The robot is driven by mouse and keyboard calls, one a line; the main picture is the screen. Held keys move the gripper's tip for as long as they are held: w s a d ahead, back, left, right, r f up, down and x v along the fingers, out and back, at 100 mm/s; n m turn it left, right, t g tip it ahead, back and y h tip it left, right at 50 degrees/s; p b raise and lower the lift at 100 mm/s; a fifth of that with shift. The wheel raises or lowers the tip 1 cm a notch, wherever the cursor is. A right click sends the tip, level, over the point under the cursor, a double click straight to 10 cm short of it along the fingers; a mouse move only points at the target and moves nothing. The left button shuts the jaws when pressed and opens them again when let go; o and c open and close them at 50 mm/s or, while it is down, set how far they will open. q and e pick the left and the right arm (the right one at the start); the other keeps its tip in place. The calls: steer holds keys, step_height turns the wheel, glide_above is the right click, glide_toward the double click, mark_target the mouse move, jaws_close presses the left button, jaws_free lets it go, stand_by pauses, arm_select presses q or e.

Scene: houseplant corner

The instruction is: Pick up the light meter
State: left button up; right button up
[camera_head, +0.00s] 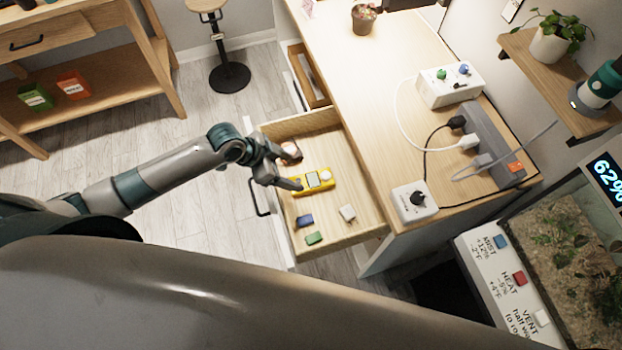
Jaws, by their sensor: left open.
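A yellow handheld device with a grey display and a white round dome, which looks like the light meter (317,181), lies in the open drawer (355,228). My left gripper (297,172) reaches over the drawer's left side. It is open and empty, with its two fingers apart around the meter's left end. I cannot tell how high the fingers are above it or whether they touch it. My right gripper is not in view.
A blue block (305,221), a green block (314,238) and a pale block (347,213) lie in the drawer. A round pinkish item (291,149) sits by the upper finger. A power strip (490,145) and cables cover the tabletop's right side.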

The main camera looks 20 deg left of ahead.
mark_target(310, 180)
arm_select(q)
steer(key=shift+x, duration=1.8)
steer(key=shift+p, duration=0.35)
steer(key=shift+d+f+p, duration=0.35)
steer(key=shift+f, duration=0.05)
steer(key=p+x, duration=0.1)
steer(key=x, duration=0.1)
steer(key=shift+d+f, duration=0.3)
steer(key=shift+d, duration=0.05)
steer(key=shift+w+d+f, duration=0.25)
steer(key=shift+f, duration=0.35)
steer(key=c, duration=1.2)
